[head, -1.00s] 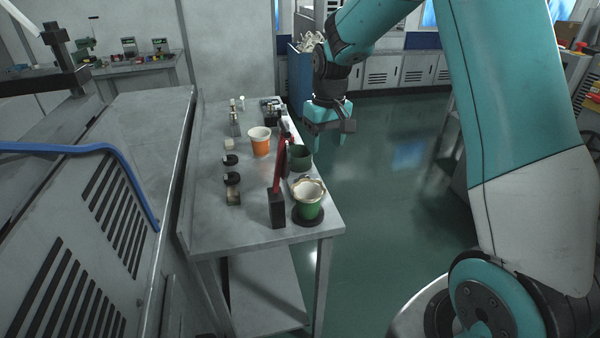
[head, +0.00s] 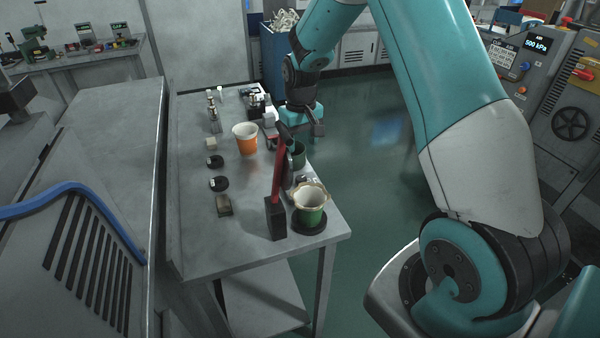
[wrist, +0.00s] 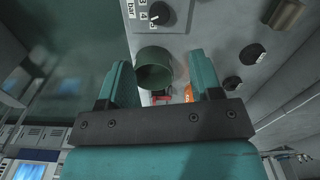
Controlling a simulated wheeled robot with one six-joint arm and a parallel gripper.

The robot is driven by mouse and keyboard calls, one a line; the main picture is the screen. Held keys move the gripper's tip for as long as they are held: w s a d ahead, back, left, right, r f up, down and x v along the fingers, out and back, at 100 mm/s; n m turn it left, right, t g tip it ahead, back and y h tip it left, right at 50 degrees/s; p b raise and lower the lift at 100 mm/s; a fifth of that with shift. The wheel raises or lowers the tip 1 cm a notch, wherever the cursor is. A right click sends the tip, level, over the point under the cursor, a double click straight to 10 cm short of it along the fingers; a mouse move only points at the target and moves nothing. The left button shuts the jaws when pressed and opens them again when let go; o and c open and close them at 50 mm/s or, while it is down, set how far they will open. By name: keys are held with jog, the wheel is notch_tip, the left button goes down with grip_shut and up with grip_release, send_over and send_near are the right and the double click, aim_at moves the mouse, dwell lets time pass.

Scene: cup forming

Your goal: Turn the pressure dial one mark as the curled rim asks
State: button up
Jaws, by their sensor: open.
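The cup with the curled rim (head: 308,212) stands upright on a black disc at the table's near right corner. It is green with a cream, uneven rim. In the wrist view, the pressure dial (wrist: 160,13) is a black knob on a grey surface beside "bar", 3 and 4 marks, at the top edge. Its full scale is cut off. My gripper (wrist: 165,75) is open and empty, with a dark green open cylinder showing between its fingers. In the head view, my gripper (head: 303,132) hangs above the table's right edge, apart from the dial.
The dark green cylinder (head: 299,155) and a red lever on a black block (head: 275,218) stand close to the cup. An orange cup (head: 245,143), black knobs (head: 218,184) and small metal parts are on the table. A panel (head: 537,45) at right reads 500 kPa.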

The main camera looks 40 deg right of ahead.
aim_at(301, 177)
notch_tip(301, 177, down, 12)
jog(key=shift+r+p, duration=0.1)
jog(key=shift+p, duration=0.95)
jog(key=c, duration=0.9)
jog(key=shift+m, duration=0.4)
jog(key=m+b, duration=0.2)
jog(key=m, duration=0.1)
jog(key=shift+m, duration=0.3)
jog(key=shift+m+b, duration=0.6)
jog(key=shift+m, duration=1.6)
